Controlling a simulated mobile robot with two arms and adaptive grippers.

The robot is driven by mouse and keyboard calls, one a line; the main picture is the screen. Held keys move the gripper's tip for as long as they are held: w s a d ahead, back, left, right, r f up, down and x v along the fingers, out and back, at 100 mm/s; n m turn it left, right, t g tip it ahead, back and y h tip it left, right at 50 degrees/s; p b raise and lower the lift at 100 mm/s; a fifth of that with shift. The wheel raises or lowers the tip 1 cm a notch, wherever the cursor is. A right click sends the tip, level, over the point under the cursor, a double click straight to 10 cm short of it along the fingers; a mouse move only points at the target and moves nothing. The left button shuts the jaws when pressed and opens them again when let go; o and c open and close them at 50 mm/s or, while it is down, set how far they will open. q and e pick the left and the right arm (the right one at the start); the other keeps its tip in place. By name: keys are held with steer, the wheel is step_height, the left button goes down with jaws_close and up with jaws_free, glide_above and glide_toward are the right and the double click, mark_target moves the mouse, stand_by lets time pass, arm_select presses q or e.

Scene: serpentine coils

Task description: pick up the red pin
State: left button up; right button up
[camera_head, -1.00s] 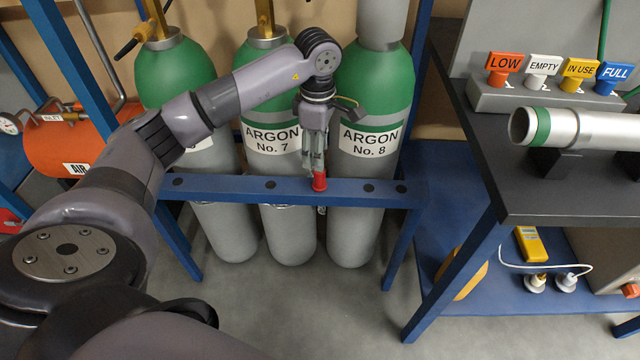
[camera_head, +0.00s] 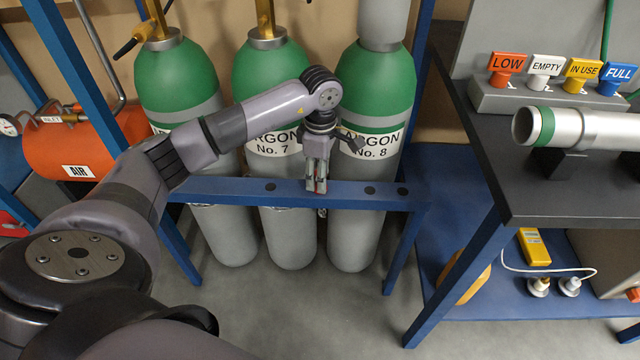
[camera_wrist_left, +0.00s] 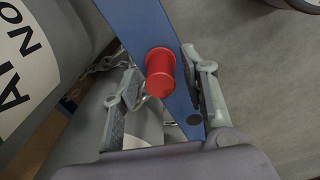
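The red pin (camera_wrist_left: 160,72) stands in the blue rail, its round top facing the camera in the left wrist view. In the head view only a sliver of red (camera_head: 318,186) shows between the fingers. My left gripper (camera_head: 317,184) points down over the rail in front of the Argon cylinders. In the left wrist view its two fingers (camera_wrist_left: 163,66) are spread, one on each side of the pin, with a visible gap on both sides. The gripper is open and holds nothing. My right gripper is out of view.
The blue rail (camera_head: 230,187) with black plugs crosses in front of several green-topped cylinders (camera_head: 372,85). A chain (camera_wrist_left: 108,63) hangs beside the rail. A dark bench (camera_head: 560,205) stands at right, with coloured tags and a metal tube. The floor (camera_head: 310,315) in front is clear.

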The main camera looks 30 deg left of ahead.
arm_select(q)
jaws_close()
steer(key=shift+r, duration=0.15)
stand_by(0.4)
